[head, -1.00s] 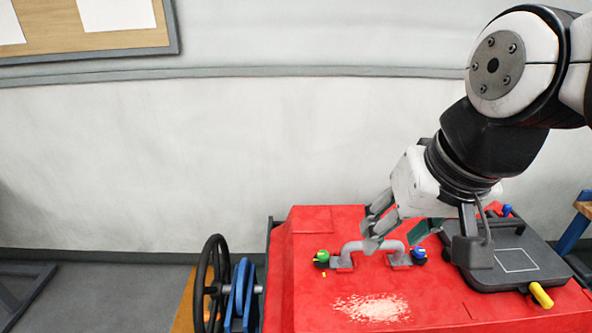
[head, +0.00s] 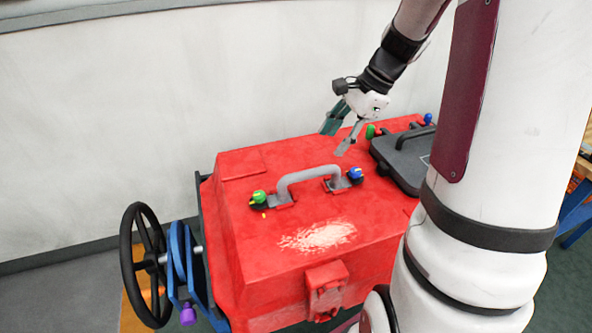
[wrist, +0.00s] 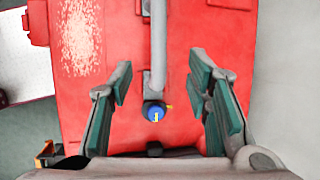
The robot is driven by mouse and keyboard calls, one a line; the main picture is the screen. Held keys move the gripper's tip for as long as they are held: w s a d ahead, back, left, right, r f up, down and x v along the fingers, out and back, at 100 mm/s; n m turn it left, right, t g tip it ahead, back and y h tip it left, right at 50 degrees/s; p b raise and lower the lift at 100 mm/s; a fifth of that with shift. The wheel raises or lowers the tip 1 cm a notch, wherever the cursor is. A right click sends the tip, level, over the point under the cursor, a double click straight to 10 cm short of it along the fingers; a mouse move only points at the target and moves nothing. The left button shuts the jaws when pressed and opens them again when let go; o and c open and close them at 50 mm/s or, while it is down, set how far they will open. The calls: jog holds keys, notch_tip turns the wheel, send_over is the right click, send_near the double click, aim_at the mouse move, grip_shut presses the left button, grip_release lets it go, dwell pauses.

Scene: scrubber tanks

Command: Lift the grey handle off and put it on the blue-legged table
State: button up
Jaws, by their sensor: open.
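The grey handle (head: 309,175) is an arched bar on top of the red tank, between a green knob (head: 259,197) and a blue knob (head: 355,174). It sits on the tank top. My gripper (head: 338,139) is open and empty, above the tank, behind and right of the handle in the head view. In the wrist view, the handle bar (wrist: 158,45) runs between the spread fingers (wrist: 162,84), with the blue knob (wrist: 155,114) at its near end. The blue-legged table shows only partly at the right edge, by a blue leg (head: 577,216).
The red tank (head: 235,235) has a pale patch (head: 318,237) on top and a black lid (head: 398,158) at the right. A black handwheel (head: 128,262) and a blue bracket stand at its left. My white column blocks part of the right side.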

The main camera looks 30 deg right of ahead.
aim_at(314, 170)
jog(key=b+x, duration=0.1)
jog(key=x, duration=1.2)
jog(key=shift+f, duration=0.2)
grip_shut()
